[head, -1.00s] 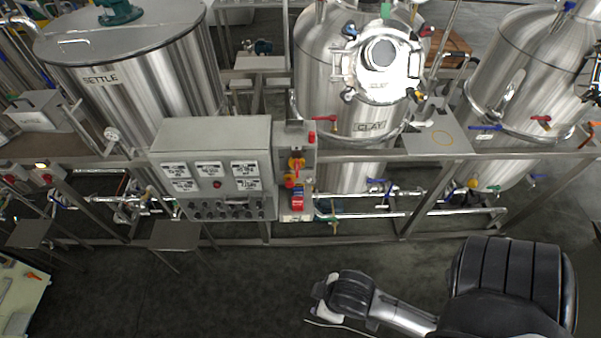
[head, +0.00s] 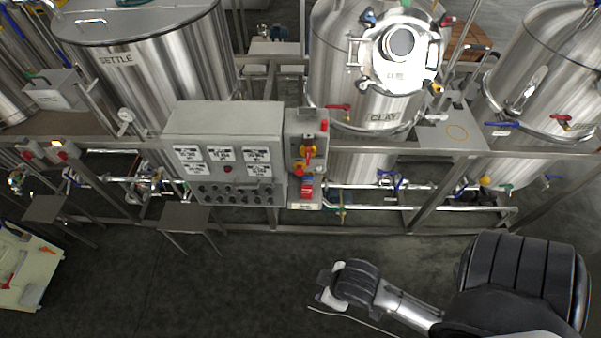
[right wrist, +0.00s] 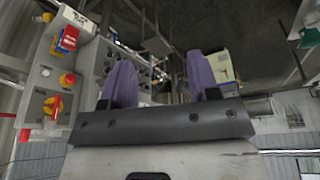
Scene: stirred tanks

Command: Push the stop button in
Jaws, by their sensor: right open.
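A red mushroom button (head: 299,170), which looks like the stop button, sits on the narrow grey switch box (head: 295,130) right of the control panel. A red-and-yellow rotary switch (head: 308,153) and a red switch piece (head: 306,190) are on the same box. My right gripper (head: 328,290) is low in front of the frame, apart from the box. Its two purple fingers (right wrist: 161,85) are spread and empty. My left gripper is out of view.
The control panel (head: 225,150) has several dark knobs and a small red button (head: 228,169). Steel tanks, pipes and a frame rail (head: 400,150) stand behind. A small stool (head: 185,217) is below the panel. The dark floor (head: 220,290) in front is clear.

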